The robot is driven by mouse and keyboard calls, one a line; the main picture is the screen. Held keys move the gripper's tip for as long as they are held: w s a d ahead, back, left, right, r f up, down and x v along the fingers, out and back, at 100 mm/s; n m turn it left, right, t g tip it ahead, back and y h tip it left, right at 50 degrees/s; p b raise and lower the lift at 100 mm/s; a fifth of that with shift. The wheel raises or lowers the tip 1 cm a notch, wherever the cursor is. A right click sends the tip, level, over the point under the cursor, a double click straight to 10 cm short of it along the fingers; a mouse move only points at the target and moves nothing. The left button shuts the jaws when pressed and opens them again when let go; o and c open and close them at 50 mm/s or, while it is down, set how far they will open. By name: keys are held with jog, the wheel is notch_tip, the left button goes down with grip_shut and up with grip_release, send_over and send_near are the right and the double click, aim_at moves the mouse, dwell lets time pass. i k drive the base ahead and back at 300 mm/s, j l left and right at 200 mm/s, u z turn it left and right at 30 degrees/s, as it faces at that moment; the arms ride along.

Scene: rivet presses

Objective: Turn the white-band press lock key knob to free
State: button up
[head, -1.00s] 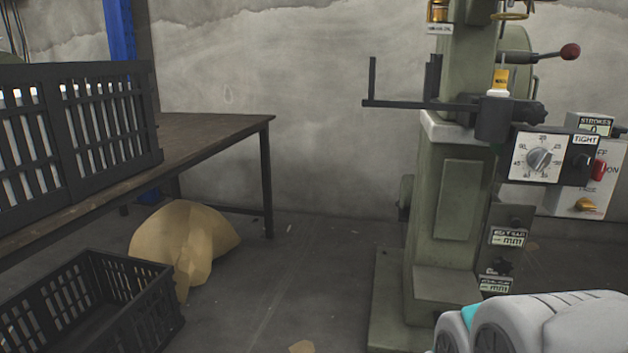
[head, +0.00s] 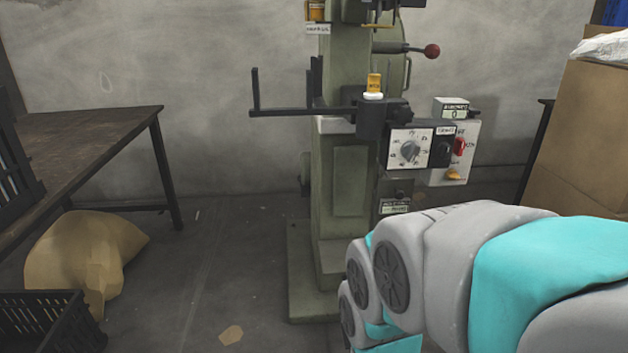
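A green rivet press (head: 347,190) stands upright ahead, a little right of the middle in the head view. A white dial plate with a grey knob (head: 409,151) is on its right side. A small black knob (head: 442,152) sits beside the dial under a small label that is too blurred to read now. A grey-white control box (head: 457,150) with a red switch (head: 460,146) and an orange knob (head: 453,175) is to their right. My arm crosses the lower right; my gripper is not in view.
A dark table (head: 88,140) stands at the left, with a black crate on it. A tan sack (head: 75,255) and a black crate (head: 45,318) are on the floor below. Cardboard boxes (head: 580,130) stand at the right. Floor between sack and press is mostly clear.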

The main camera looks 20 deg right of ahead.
aim_at(451, 175)
jog(key=z, duration=0.8)
